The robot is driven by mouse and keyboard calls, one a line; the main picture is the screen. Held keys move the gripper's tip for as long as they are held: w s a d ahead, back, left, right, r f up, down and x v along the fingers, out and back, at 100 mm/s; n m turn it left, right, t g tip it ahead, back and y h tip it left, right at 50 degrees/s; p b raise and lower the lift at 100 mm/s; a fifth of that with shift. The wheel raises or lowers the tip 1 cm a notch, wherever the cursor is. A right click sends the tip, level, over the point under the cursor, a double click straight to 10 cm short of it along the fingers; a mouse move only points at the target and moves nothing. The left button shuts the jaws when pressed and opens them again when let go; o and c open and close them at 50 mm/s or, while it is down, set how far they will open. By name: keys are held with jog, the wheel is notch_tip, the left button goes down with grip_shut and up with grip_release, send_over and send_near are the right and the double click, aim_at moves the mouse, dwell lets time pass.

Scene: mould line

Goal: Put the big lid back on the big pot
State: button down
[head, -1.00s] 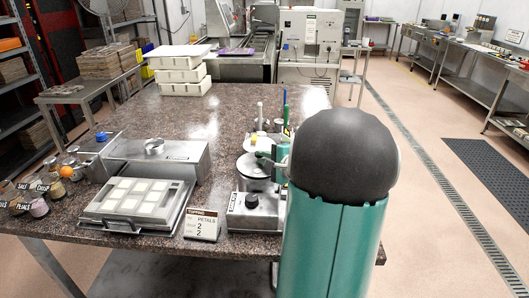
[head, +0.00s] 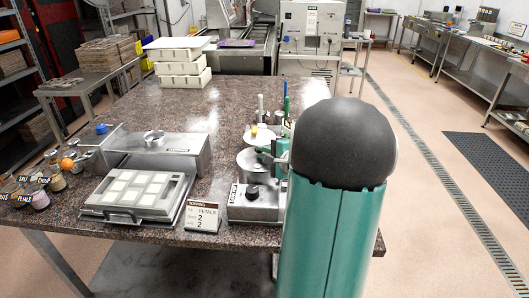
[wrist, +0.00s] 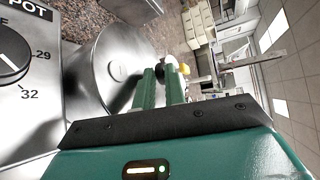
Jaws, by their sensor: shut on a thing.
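The big pot (wrist: 85,85) is a shiny steel cylinder standing at the steel heater unit marked POT (head: 256,203). The big lid (head: 249,160) is a round steel disc over the pot's mouth; it also shows in the wrist view (wrist: 113,52). The gripper also shows in the head view (head: 270,153), partly behind my arm. The lid looks about level over the pot; whether it touches the rim all round I cannot tell.
Upright tools (head: 285,108) stand behind the pot. White stacked moulds (head: 180,72) are farther back. Mid-table is clear.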

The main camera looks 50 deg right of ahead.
jog(key=c, duration=1.4)
grip_release()
jog(key=shift+f, duration=0.1)
